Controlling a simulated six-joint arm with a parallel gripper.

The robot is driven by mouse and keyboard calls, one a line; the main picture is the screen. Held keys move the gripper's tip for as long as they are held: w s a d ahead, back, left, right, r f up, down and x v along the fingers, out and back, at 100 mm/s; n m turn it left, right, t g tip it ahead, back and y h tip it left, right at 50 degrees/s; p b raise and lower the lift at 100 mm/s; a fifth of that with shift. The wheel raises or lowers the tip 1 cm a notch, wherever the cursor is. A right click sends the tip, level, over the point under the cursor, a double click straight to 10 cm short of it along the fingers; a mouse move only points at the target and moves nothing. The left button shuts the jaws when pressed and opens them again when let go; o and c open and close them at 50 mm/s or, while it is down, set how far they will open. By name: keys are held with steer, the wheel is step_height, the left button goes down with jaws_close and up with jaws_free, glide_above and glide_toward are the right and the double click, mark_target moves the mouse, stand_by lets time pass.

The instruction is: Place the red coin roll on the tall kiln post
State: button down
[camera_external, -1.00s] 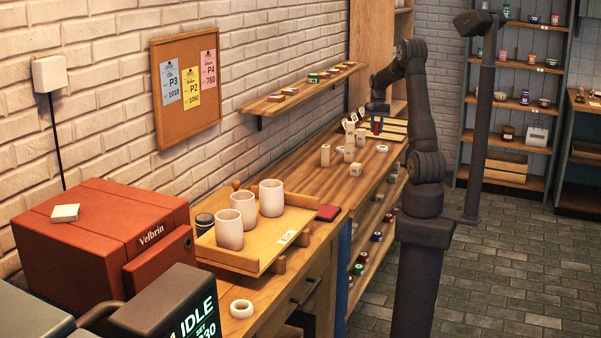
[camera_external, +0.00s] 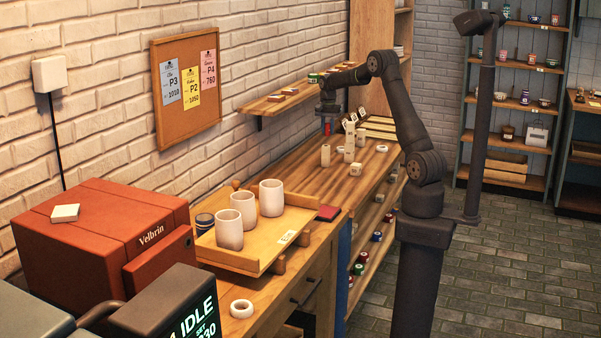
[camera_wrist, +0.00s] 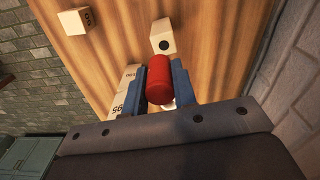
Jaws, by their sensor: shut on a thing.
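The red coin roll (camera_wrist: 159,78) is upright between the two blue fingers of my gripper (camera_wrist: 160,84) in the wrist view. In the external view my gripper (camera_external: 327,122) points down and holds the red coin roll (camera_external: 327,129) in the air above the bench. In the wrist view a cream block (camera_wrist: 125,88) is partly hidden by the left finger.
A wall shelf (camera_external: 300,90) with small coloured items is close behind my gripper. A tray (camera_external: 262,255) with white cups stands nearer the camera.

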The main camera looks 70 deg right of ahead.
steer(key=shift+w+a+f, duration=0.2)
steer(key=shift+w+f, duration=0.15)
steer(key=shift+f, duration=1.9)
steer(key=c, duration=1.2)
jaws_free()
steer(key=shift+f, duration=0.15)
steer(key=shift+o, duration=0.2)
step_height(320, 180, up, 12)
steer(key=shift+r, duration=0.2)
